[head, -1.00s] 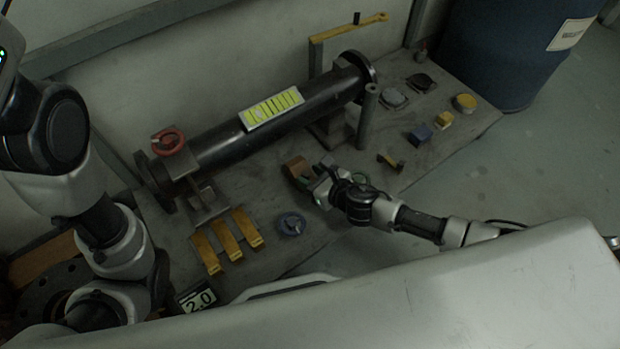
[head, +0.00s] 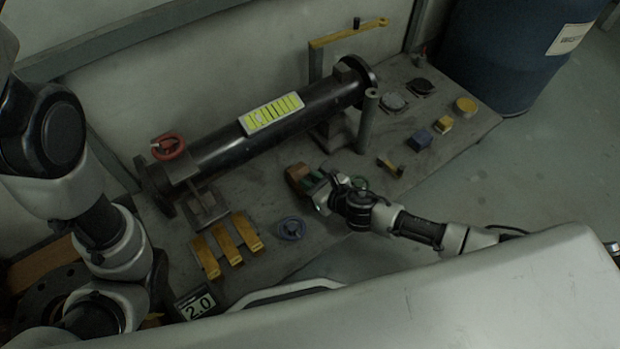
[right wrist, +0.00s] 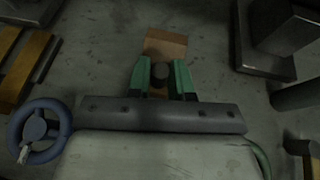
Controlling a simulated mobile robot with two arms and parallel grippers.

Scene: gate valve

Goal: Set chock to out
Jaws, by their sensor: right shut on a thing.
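A brown block, which looks like the chock (head: 298,176), sits on or just above the grey bench, in front of the black pipe (head: 278,129). My right gripper (head: 316,184) is at its near right side. I cannot tell whether the chock touches the bench. My left arm shows at the left of the head view, but its gripper is out of view.
A blue handwheel (head: 291,228) and several yellow bars (head: 227,244) lie left of the right gripper. A grey upright post (head: 367,122) stands behind it to the right. A red handwheel (head: 168,146) is at the pipe's left end. Bare bench lies between the chock and blue handwheel.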

